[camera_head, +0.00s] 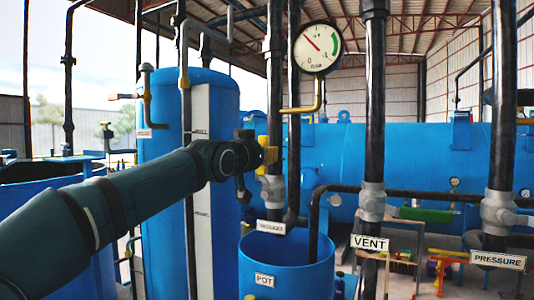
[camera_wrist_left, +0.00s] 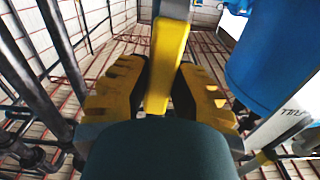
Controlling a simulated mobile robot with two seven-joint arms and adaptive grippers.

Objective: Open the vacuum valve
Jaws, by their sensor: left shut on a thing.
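The vacuum valve (camera_head: 272,188) is a grey body on a dark vertical pipe, above a white label (camera_head: 271,227) that seems to read VACUUM. My left gripper (camera_head: 263,152) reaches in from the left at the pipe, just above the valve body. In the left wrist view its yellow ridged pads (camera_wrist_left: 160,92) are shut on a yellow handle (camera_wrist_left: 170,45), which runs up between them. In the head view the gripper hides most of the handle, and its exact angle is hard to tell. My right gripper is in neither view.
A round gauge (camera_head: 317,47) on a yellow pipe is right of the valve. Pipes with VENT (camera_head: 370,242) and PRESSURE (camera_head: 498,260) labels stand further right. A blue pot (camera_head: 288,270) is below. A blue tank (camera_head: 160,195) stands behind my left arm.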

